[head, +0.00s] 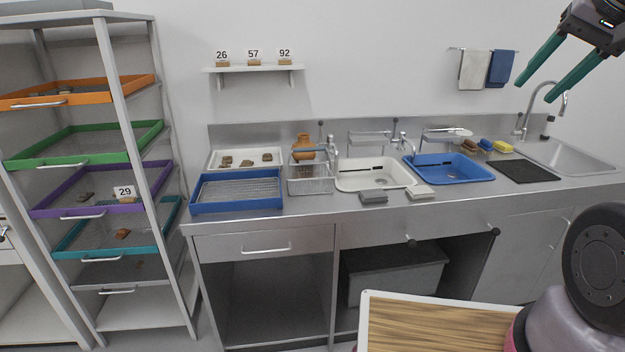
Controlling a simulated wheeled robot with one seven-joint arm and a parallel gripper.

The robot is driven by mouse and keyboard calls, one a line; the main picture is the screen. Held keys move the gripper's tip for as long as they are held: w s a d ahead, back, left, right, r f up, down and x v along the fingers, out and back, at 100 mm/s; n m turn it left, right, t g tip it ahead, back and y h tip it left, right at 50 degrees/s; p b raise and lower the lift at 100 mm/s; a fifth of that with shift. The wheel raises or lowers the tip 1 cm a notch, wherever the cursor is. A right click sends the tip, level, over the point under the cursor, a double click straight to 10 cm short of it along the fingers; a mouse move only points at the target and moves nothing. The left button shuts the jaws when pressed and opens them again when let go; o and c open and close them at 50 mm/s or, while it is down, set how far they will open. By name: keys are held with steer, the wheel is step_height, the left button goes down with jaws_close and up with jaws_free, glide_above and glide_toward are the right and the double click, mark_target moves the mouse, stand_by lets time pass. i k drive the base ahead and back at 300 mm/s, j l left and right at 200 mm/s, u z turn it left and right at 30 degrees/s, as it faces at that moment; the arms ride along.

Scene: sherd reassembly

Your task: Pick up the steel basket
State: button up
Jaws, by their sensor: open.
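The steel basket (310,186) is a small pale wire basket on the steel counter, between the blue-rimmed mesh tray and the white basin. A brown clay pot (303,147) shows just above and behind it; I cannot tell whether the pot stands in a basket or behind one. My gripper (534,92) is at the top right, high above the counter and far to the right of the basket. Its two teal fingers are apart with nothing between them.
The blue-rimmed tray (237,208) is close on the basket's left. The white basin (375,187) and a faucet (333,147) are close on its right. A blue basin (449,176) lies further right. A wood-topped surface (440,326) is in the foreground. A rack (120,180) stands left.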

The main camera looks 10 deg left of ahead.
mark_target(311, 148)
steer(key=i+j+u, duration=0.5)
steer(key=i+u, duration=0.15)
steer(key=i, duration=0.2)
